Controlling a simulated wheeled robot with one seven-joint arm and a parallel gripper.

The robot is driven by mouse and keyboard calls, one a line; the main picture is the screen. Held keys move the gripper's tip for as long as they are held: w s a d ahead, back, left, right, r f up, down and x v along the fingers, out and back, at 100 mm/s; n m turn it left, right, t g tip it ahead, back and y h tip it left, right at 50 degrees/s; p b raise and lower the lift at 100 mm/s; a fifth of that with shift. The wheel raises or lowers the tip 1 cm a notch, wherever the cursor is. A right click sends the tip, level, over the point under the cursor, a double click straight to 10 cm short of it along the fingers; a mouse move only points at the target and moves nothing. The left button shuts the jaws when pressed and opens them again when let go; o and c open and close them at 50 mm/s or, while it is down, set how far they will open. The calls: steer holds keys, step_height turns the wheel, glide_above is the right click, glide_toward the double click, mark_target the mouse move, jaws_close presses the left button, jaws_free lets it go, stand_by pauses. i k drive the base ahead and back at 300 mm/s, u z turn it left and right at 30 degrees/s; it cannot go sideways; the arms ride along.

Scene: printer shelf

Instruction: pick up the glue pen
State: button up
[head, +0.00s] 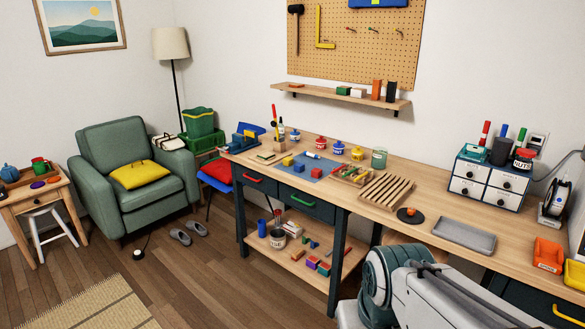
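A small white and blue tube (313,155) lies on the blue mat (316,171) on the workbench. It may be the glue pen, but it is too small to be sure. Yellow, red and blue blocks lie near it on the mat. My arm shows at the lower right, in front of the bench. My gripper is out of the picture, so its state does not show.
The workbench (450,205) holds several paint pots, a slatted wooden rack (386,191), a grey tray (463,236), an orange bin (548,254) and a drawer box (486,184). A green armchair (100,150) stands left. The wooden floor between them is mostly clear.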

mark_target(306, 154)
steer(key=z, duration=0.3)
steer(key=i, duration=1.55)
steer(key=u, duration=0.3)
